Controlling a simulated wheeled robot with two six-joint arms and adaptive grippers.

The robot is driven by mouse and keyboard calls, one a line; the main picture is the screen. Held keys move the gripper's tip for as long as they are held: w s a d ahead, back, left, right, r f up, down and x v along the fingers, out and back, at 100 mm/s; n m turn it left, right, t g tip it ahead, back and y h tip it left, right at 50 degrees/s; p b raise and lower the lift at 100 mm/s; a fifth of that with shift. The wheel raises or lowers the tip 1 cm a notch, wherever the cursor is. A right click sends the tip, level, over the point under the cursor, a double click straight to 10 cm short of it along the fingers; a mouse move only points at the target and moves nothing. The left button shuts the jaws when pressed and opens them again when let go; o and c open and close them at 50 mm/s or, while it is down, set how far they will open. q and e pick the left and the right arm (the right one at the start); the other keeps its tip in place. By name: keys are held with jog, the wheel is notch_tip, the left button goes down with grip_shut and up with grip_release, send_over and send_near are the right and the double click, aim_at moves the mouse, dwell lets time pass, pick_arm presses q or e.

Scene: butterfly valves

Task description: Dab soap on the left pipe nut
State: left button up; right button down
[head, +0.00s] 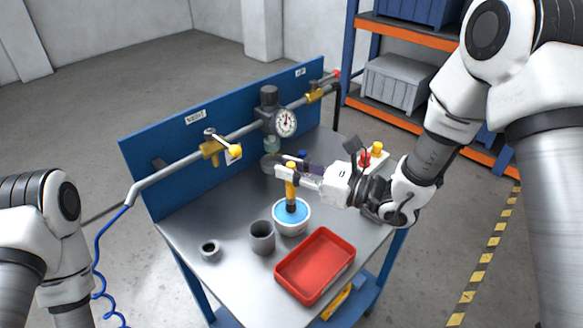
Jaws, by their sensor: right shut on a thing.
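My right gripper (284,170) is shut on the yellow handle of a brush (291,190). The brush is upright over a white bowl of blue soap (300,231); its dark lower end reaches the blue liquid, and its tip is hidden. A grey pipe (179,168) runs along the blue panel. On its left part is a brass valve (211,151) with a yellow-tipped lever; which piece there is the left nut I cannot tell. The gripper is right of and nearer than this valve. My left arm shows at the lower left, its gripper out of view.
A grey cup (262,238), a small grey ring-like part (210,249) and a red tray (316,265) stand on the metal bench (187,240). A pressure gauge (285,123) is mid-pipe, with another brass fitting (315,96) at right. The bench's left part is mostly clear.

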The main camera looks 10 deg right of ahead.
jog(key=shift+f+b, duration=0.5)
jog(key=shift+b, duration=0.05)
dwell(1.4)
jog(key=shift+r+p, duration=2.2)
jog(key=shift+r, duration=1.4)
